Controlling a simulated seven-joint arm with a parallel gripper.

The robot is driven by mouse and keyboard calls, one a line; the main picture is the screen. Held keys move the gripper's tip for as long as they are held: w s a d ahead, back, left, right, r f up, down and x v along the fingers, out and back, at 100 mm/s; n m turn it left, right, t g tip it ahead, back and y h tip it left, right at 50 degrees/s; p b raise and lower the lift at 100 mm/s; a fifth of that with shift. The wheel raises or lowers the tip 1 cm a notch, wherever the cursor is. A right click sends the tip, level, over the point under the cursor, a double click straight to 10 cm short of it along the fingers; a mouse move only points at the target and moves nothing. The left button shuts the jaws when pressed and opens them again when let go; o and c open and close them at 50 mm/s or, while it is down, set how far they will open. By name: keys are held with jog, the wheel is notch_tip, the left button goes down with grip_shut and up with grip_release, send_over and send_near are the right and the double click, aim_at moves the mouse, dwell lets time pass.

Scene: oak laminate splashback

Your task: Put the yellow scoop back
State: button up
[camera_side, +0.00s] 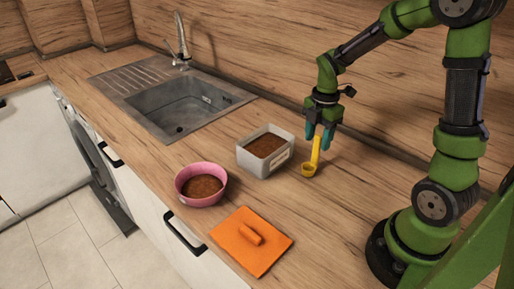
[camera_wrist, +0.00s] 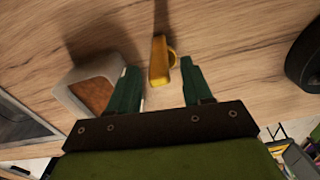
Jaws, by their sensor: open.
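The yellow scoop (camera_side: 314,157) is right of the grey container, its bowl low at the counter and its handle rising toward my gripper. In the wrist view the scoop (camera_wrist: 158,66) shows between the fingertips, with gaps on both sides. My gripper (camera_side: 318,142) points down over the scoop and is open; its teal fingers also show in the wrist view (camera_wrist: 160,72). The handle's top is close to or between the fingers; contact is not clear. The grey container (camera_side: 259,163) holds brown granular contents and has a pale label on its side.
A pink bowl (camera_side: 218,174) with brown contents stands left of the container. An orange square lid (camera_side: 262,256) with a raised grip lies at the counter's front. A sink (camera_side: 205,121) with a tap is at the back left. The counter right of the lid is clear.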

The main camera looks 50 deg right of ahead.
notch_tip(320, 180, up, 10)
jog(key=s+a+r+m+t+y, duration=0.1)
jog(key=s+a+r+m+t, duration=0.1)
jog(key=a+m, duration=0.5)
jog(key=s+a+r+m+t, duration=0.3)
jog(key=s+a+m+t, duration=0.2)
jog(key=m, duration=0.8)
jog(key=shift+s+a+m+y, duration=0.35)
jog(key=shift+s+a, duration=0.35)
jog(key=shift+a, duration=0.25)
